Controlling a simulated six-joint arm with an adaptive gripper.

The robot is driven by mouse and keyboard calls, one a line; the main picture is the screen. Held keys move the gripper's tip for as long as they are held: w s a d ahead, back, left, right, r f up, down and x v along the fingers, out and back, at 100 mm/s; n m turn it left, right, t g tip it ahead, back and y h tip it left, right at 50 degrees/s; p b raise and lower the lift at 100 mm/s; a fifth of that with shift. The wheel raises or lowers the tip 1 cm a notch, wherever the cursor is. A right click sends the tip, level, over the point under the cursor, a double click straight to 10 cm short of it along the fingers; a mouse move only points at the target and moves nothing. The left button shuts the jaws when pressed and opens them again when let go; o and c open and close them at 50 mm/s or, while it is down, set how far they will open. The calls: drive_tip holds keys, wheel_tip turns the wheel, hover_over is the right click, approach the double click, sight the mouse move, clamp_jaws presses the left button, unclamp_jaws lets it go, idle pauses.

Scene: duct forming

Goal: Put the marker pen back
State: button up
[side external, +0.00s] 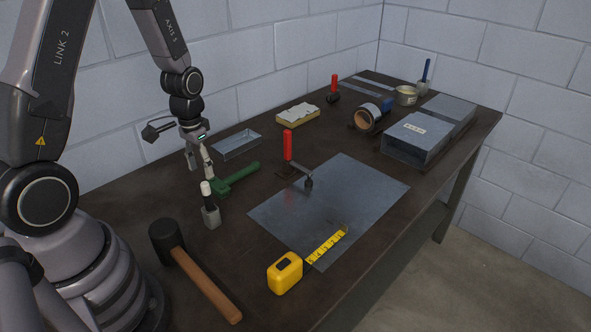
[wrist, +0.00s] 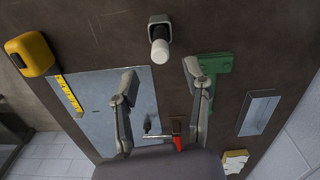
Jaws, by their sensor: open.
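A marker pen with a white upper end (side external: 207,188) stands upright in a small grey holder (side external: 211,217) near the left of the bench. In the wrist view, the pen's white end (wrist: 159,52) shows in front of the holder (wrist: 160,20). My gripper (side external: 200,164) is open and empty, above and behind the pen in the side view. In the wrist view the pen lies beyond my gripper's fingertips (wrist: 160,76), roughly midway between them sideways. The lower part of the pen is hidden in the holder.
A green tool (side external: 236,178) lies close beside the holder. A mallet (side external: 200,280), a yellow tape measure (side external: 285,273), a sheet of metal (side external: 335,205) and a red-handled clamp (side external: 288,146) are nearby. A blue pen-like item (side external: 426,70) stands at the far end.

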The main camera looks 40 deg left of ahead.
drive_tip(key=s+d+r+t, duration=0.1)
drive_tip(key=d+r, duration=0.1)
drive_tip(key=r, duration=0.6)
drive_tip(key=s+d+r+t, duration=0.1)
drive_tip(key=d+r, duration=0.1)
drive_tip(key=r, duration=0.6)
drive_tip(key=s+d+r+m+t, duration=0.1)
drive_tip(key=s+d+r+t, duration=0.2)
drive_tip(key=s+r, duration=0.6)
drive_tip(key=s+d, duration=0.2)
drive_tip(key=shift+s+m+t, duration=0.3)
drive_tip(key=shift+s+m, duration=0.1)
